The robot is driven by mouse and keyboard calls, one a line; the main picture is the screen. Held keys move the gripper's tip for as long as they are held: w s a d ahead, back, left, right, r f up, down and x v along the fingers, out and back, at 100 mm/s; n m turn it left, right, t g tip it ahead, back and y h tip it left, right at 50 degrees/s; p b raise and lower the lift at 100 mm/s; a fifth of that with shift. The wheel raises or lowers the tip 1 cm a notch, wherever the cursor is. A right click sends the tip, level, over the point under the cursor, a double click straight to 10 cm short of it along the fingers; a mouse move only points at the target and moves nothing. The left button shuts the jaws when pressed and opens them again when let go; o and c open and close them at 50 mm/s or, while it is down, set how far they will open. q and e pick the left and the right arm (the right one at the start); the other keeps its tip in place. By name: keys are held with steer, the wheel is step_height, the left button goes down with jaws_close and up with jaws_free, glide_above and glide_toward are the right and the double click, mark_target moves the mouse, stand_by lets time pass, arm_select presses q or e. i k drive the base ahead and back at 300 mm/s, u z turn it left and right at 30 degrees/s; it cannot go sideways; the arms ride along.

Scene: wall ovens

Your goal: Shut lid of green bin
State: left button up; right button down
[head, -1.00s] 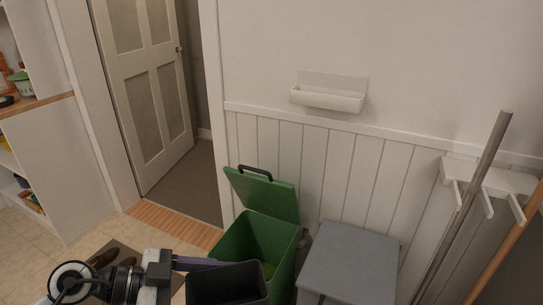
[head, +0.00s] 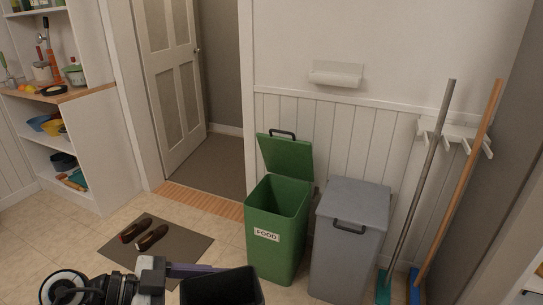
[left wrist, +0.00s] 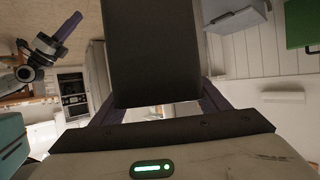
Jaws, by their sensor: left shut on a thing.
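The green bin (head: 276,228) stands against the wall, its front marked FOOD. Its green lid (head: 287,158), with a black handle, is raised and leans back toward the wall, so the bin's mouth is open. My left gripper (left wrist: 158,98) is shut on a black container (left wrist: 152,50), which also shows in the head view (head: 222,288), low and nearer than the bin and apart from it. A green part of the bin (left wrist: 302,22) shows at the upper right of the left wrist view. My right gripper (left wrist: 62,32) shows there at the upper left; its jaw opening is unclear.
A grey bin (head: 347,235) with a closed lid stands right of the green one. Broom handles (head: 432,160) hang on a rack farther right. A dark mat (head: 158,243) with shoes lies at left, near shelves (head: 75,140). A doorway is behind.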

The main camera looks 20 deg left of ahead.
mark_target(293, 158)
steer(key=u, duration=0.7)
steer(key=i, duration=0.45)
steer(key=u, duration=1.1)
steer(key=i, duration=1.4)
steer(key=z, duration=0.55)
steer(key=i, duration=0.95)
steer(key=z, duration=1.25)
steer(key=i, duration=0.2)
steer(key=z, duration=0.2)
